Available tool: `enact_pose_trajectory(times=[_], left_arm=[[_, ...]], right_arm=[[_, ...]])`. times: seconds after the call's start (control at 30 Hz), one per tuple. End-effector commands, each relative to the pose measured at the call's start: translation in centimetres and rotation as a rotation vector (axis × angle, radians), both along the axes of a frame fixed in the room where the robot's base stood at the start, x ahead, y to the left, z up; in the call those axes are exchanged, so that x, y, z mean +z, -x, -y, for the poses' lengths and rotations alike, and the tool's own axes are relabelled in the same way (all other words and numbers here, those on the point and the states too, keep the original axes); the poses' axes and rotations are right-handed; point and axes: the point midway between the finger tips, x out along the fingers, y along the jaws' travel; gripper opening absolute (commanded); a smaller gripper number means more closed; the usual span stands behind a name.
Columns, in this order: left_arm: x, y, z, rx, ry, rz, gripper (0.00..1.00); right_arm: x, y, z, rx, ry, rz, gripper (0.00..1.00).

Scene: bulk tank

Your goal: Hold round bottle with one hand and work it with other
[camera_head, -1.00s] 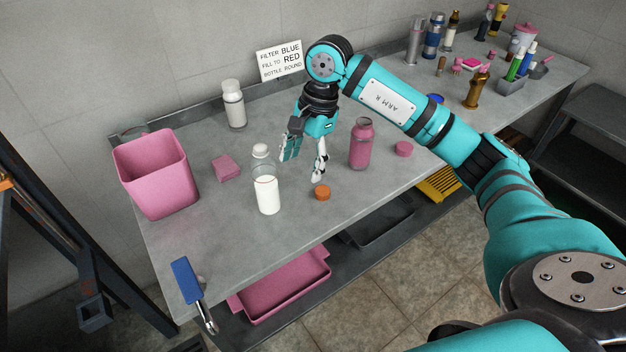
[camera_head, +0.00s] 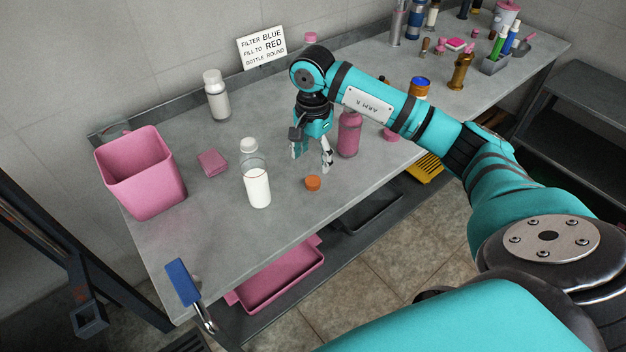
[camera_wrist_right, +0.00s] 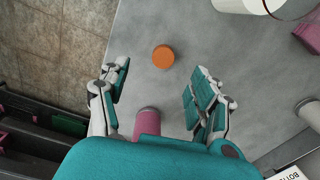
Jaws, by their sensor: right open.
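A clear round bottle (camera_head: 257,185) with a white cap and a red line stands upright on the bench, filled with white liquid to about that line. Part of it shows at the top edge of the right wrist view (camera_wrist_right: 275,5). My right gripper (camera_head: 311,160) is open and empty, fingers pointing down, right of the bottle and apart from it. An orange cap (camera_head: 313,183) lies on the bench; it shows ahead of the open fingers in the wrist view (camera_wrist_right: 163,57). A second white bottle (camera_head: 216,98) stands farther back. My left gripper is out of view.
A pink bottle (camera_head: 348,136) stands close behind my right fingers. A pink bin (camera_head: 142,175) and pink sponge (camera_head: 212,162) are at left. A blue-handled tool (camera_head: 184,284) is at the near corner. A sign (camera_head: 262,46) stands at the back.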

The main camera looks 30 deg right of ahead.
Motion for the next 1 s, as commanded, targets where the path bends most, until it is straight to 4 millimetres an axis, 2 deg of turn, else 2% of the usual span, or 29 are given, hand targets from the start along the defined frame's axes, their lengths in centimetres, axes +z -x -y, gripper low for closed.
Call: enact_pose_trajectory(times=[0.07,0.2,0.33,0.67,1.0], left_arm=[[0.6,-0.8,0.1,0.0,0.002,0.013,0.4],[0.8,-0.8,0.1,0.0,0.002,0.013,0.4],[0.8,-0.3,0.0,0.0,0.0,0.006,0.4],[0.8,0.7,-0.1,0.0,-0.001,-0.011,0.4],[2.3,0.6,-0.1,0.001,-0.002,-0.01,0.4]], right_arm=[[-1.5,0.1,-0.1,0.0,-0.002,-0.005,0.64],[-3.5,0.0,0.0,-0.001,-0.003,-0.002,0.64],[-4.1,-0.1,0.0,0.0,-0.001,0.001,0.64],[-4.3,-0.1,0.0,0.0,-0.001,0.001,0.64],[-8.7,-0.9,0.5,-0.001,-0.003,-0.002,0.64]])
